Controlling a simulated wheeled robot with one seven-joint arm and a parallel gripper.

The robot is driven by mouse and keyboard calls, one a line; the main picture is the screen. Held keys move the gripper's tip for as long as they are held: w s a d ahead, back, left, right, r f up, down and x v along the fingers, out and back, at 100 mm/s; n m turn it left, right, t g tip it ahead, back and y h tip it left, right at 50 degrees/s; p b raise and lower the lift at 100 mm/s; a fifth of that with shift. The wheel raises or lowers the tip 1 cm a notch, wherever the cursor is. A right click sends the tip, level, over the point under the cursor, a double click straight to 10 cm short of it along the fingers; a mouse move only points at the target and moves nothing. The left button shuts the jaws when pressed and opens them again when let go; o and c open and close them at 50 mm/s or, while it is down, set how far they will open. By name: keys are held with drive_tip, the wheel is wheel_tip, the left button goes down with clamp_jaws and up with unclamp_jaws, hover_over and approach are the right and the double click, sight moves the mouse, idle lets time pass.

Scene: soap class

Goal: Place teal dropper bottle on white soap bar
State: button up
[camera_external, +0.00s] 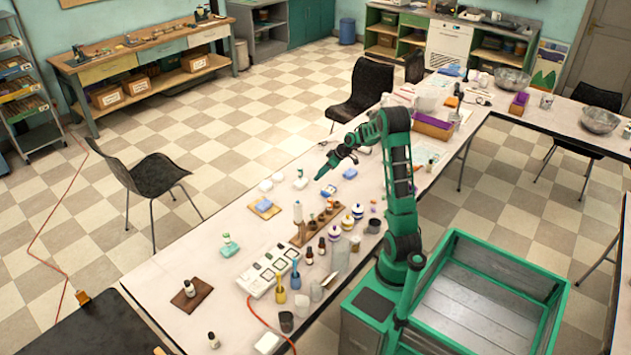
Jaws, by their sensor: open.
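My gripper (322,173) is open and empty above the far half of the long table. A small bottle with a teal top (300,179) stands just left of it and below it in the picture. Another teal item, which looks like a squat bottle (230,246), stands nearer on the table's left side. I cannot tell which of the two is the teal dropper bottle. Two small white blocks that look like soap bars, one white bar (265,186) and a second white bar (278,177), lie left of my gripper. Nothing visibly rests on either.
A wooden rack (306,234), several bottles and jars, and a white palette tray (268,272) crowd the table (190,255) near my base. A blue block (350,174) and a wooden board with a blue item (264,207) lie nearby. The table's left strip is mostly clear.

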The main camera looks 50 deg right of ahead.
drive_tip(key=s+a+r+m+g+h, duration=0.1)
drive_tip(key=s+a+r+m+g, duration=0.1)
drive_tip(key=s, duration=1.1)
drive_tip(key=s+a+r+m+g+h, duration=0.1)
drive_tip(key=s+a+m, duration=0.3)
drive_tip(key=s, duration=0.9)
drive_tip(key=s+a+r+m+g+h, duration=0.1)
drive_tip(key=s+a+r+m+g, duration=0.1)
drive_tip(key=s, duration=1.1)
drive_tip(key=shift+s+a+r+m+g, duration=0.25)
drive_tip(key=shift+a+r+m+g, duration=0.35)
drive_tip(key=shift+m, duration=0.5)
drive_tip(key=shift+d+f, duration=0.1)
drive_tip(key=shift+f, duration=0.1)
